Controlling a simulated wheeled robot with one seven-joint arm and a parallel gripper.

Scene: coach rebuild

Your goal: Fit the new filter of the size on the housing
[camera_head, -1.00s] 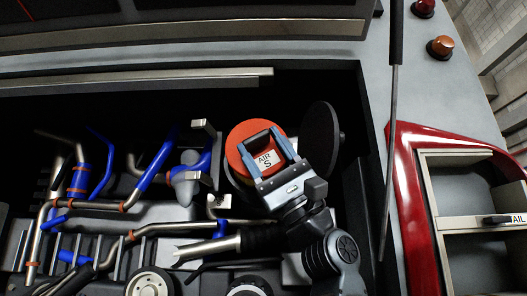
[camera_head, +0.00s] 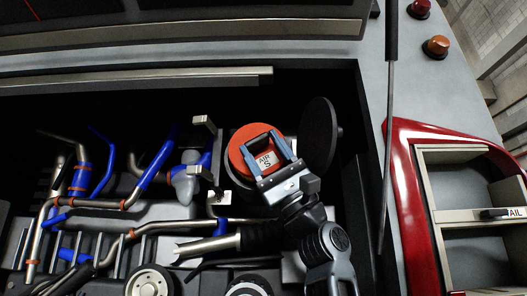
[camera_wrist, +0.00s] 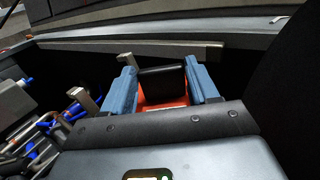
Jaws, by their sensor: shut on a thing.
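My gripper (camera_head: 264,147) is shut on the new filter (camera_head: 241,150), an orange-red round piece with a label reading "AIR S". In the wrist view, my blue fingers (camera_wrist: 164,88) stand on either side of a black block on the orange filter face (camera_wrist: 165,103). In the head view, the filter is in the right part of the engine bay, left of a black round disc (camera_head: 320,135) that stands on edge like an open lid. A dark rounded shape below the filter may be the housing; my gripper and the filter hide most of it. Whether the filter touches it, I cannot tell.
Metal and blue pipes (camera_head: 155,165) with brackets fill the bay to the left. The bay's right wall (camera_head: 372,170) is close to the disc. A red-framed shelf (camera_head: 465,216) with a label ending in "AIL" is outside at the right.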

